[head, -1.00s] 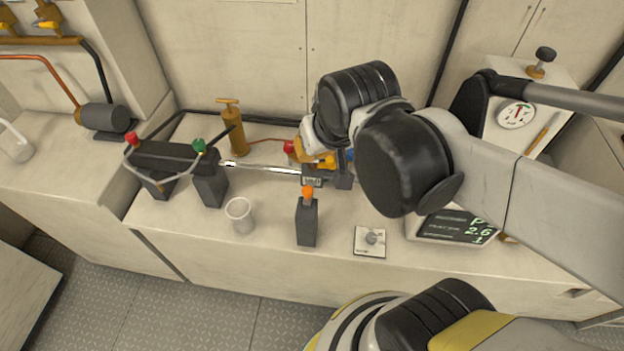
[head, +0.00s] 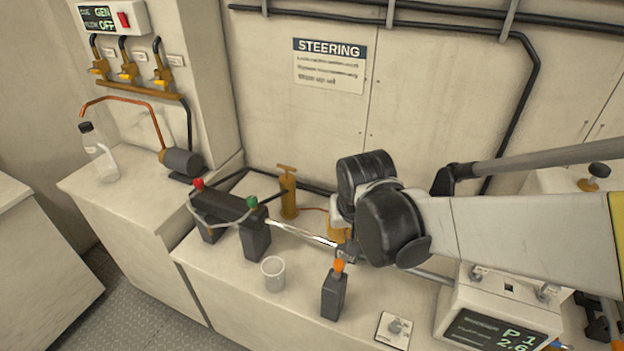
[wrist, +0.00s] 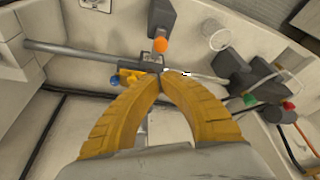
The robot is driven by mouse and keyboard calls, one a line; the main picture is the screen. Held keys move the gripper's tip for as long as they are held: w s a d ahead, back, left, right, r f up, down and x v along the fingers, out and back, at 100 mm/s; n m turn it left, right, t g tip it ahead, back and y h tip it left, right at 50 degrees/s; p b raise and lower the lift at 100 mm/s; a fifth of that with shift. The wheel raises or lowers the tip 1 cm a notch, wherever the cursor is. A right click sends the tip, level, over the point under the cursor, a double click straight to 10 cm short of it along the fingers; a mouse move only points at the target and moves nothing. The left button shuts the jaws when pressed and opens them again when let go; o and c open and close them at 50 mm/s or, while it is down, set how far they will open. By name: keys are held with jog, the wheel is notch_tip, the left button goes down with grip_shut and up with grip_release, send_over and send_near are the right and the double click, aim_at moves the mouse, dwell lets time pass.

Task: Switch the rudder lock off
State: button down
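No label I can read names the rudder lock. In the wrist view a dark block (wrist: 140,68) on the steering rod sits at my fingertips, with a small yellow part (wrist: 130,78) beside it. My gripper (wrist: 160,70) has its two yellow fingers curved together, tips meeting at this block; nothing is visible between them. In the head view my wrist hides most of the gripper and block. A dark post with an orange top (head: 334,292) stands in front, also in the wrist view (wrist: 160,45). A small plate with a grey knob (head: 394,328) lies to its right.
A dark cylinder unit with red and green caps (head: 222,207) joins the shiny rod (head: 300,233). A brass pump (head: 288,195) stands behind. A display box (head: 500,315) is at right. The STEERING sign (head: 329,66) hangs on the wall.

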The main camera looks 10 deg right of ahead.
aim_at(336, 261)
jog(key=b+x, duration=0.4)
jog(key=x, duration=0.5)
jog(key=shift+w+f, duration=0.15)
jog(key=shift+f, duration=0.25)
jog(key=s+a, duration=0.2)
jog(key=s, duration=0.1)
jog(key=shift+r, duration=0.1)
